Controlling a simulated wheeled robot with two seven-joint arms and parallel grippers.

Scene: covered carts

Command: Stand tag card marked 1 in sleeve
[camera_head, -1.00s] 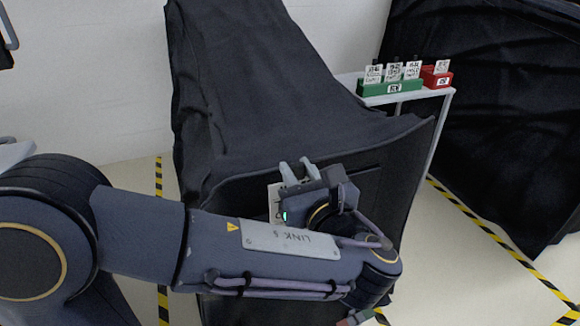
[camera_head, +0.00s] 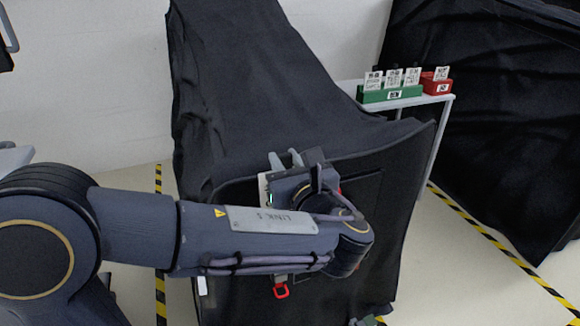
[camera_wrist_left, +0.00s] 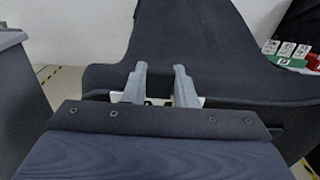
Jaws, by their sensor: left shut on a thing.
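My left gripper (camera_head: 286,160) is shut on a white card (camera_head: 263,188) in front of the upper part of the black-covered cart (camera_head: 300,100). Only a narrow edge of the card shows beside the gripper; its marking is hidden. In the left wrist view my left gripper (camera_wrist_left: 161,70) has the white card (camera_wrist_left: 149,101) low between its fingers, mostly hidden behind the gripper body. I cannot tell any sleeve apart on the cover, nor whether the card touches the cover. My right gripper is not in view.
A green holder (camera_head: 391,94) with several white cards and a red holder (camera_head: 437,87) with one stand on a pale shelf (camera_head: 445,104) at the right. A red ring (camera_head: 281,290) hangs at the cart's front. Another black-covered cart (camera_head: 480,120) stands right. Striped tape (camera_head: 500,245) crosses the floor.

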